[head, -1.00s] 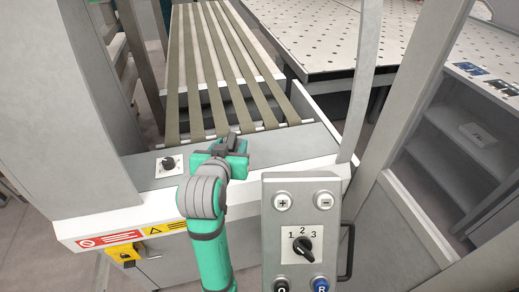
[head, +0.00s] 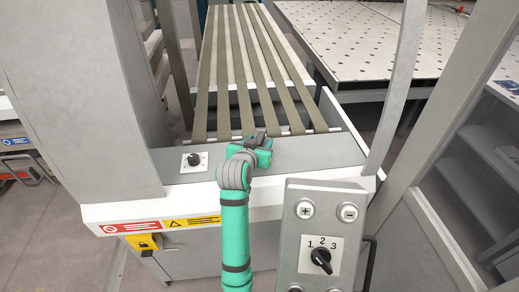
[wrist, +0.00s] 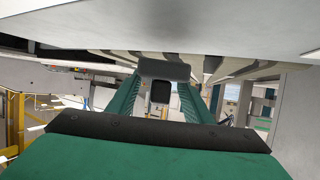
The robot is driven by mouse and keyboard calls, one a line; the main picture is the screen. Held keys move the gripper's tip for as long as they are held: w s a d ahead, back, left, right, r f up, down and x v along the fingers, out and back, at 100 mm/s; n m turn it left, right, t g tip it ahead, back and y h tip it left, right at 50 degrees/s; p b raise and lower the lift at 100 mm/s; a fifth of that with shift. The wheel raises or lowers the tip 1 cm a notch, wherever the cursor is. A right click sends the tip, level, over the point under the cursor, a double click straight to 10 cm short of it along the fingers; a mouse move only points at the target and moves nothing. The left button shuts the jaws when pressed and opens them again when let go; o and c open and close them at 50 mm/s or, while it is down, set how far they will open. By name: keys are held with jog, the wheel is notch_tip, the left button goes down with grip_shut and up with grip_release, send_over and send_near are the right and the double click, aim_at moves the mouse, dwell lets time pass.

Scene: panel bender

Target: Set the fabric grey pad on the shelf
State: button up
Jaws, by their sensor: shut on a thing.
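My gripper (head: 262,143) is over the grey ledge at the near end of the belts in the head view. In the wrist view its two green fingers (wrist: 160,100) close in on a small dark grey piece, which looks like the fabric grey pad (wrist: 165,70). Only a dark bit of the pad (head: 258,136) shows at the gripper's tip in the head view; the rest is hidden by the gripper. A grey shelf unit (head: 478,152) stands at the right edge, cut off by the frame. I cannot tell whether it is the shelf named.
A control box (head: 322,225) with buttons and a knob stands close at the front right. A grey post (head: 395,110) rises behind it. A small selector knob (head: 194,160) sits on the ledge. A perforated table (head: 365,50) is behind. Floor (head: 60,240) is open at left.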

jog(key=shift+w+f, duration=0.35)
jog(key=shift+f, duration=0.05)
notch_tip(320, 180, down, 2)
jog(key=shift+d+f, duration=0.1)
jog(key=shift+f, duration=0.4)
jog(key=shift+a, duration=0.25)
jog(key=shift+s+f, duration=0.1)
jog(key=shift+s, duration=0.05)
jog(key=o, duration=1.1)
jog(key=shift+d, duration=0.15)
jog(key=shift+o, duration=0.2)
